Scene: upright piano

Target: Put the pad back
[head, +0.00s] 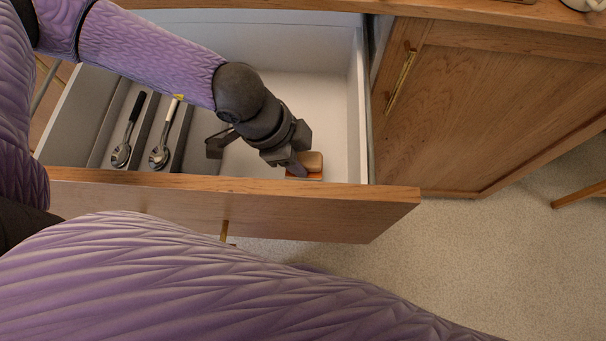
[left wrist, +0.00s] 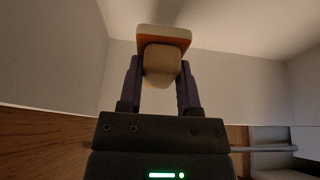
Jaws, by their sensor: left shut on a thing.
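A small pad (head: 311,162), with a pale tan top and an orange-brown edge, is in the open drawer near its front right. My left gripper (head: 292,164) reaches down into the drawer and is shut on the pad. In the left wrist view the pad (left wrist: 163,40) sits at the fingertips, its narrower pale part between the two dark fingers (left wrist: 160,82). I cannot tell whether the pad touches the drawer floor. The open drawer (head: 235,196) has a wooden front and pale inner walls. My right gripper is in neither view.
Two spoons, one with a black handle (head: 128,130) and one with a pale handle (head: 165,133), lie in a grey divided section at the drawer's left. A closed cabinet door (head: 470,100) stands to the right. The drawer floor behind my gripper is clear.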

